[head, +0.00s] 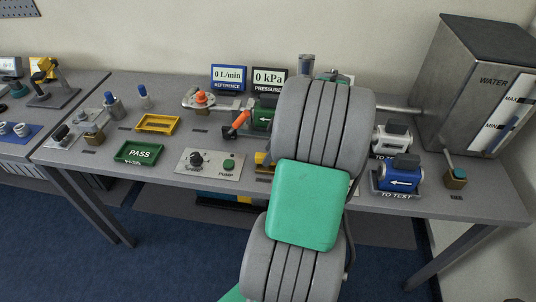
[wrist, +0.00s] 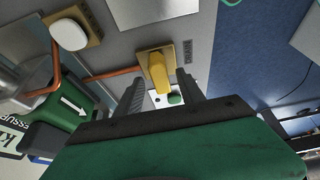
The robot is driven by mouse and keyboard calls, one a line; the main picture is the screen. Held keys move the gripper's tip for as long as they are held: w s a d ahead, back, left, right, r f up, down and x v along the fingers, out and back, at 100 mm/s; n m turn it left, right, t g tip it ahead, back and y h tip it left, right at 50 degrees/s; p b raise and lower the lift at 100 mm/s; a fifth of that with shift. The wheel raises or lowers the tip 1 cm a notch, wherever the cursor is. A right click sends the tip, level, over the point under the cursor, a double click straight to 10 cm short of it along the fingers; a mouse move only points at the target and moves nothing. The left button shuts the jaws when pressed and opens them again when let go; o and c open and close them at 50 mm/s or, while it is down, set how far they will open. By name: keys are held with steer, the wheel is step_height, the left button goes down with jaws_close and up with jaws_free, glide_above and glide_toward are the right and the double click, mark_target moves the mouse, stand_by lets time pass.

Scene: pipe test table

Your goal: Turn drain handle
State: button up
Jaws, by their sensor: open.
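In the head view a bit of the yellow handle (head: 262,159) shows at the left edge of my arm, which hides the rest and my gripper.
A green valve body (head: 264,114) with an orange lever stands close by. A panel with a black knob and green button (head: 228,163) lies left of my arm. A blue pump unit (head: 400,178) and the water tank (head: 477,85) stand to the right. Copper pipe (wrist: 112,74) runs near the handle.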

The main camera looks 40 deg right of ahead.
steer(key=shift+w+a+f, duration=0.15)
steer(key=shift+w+f, duration=0.05)
steer(key=shift+f, duration=0.45)
steer(key=shift+c, duration=0.5)
jaws_close()
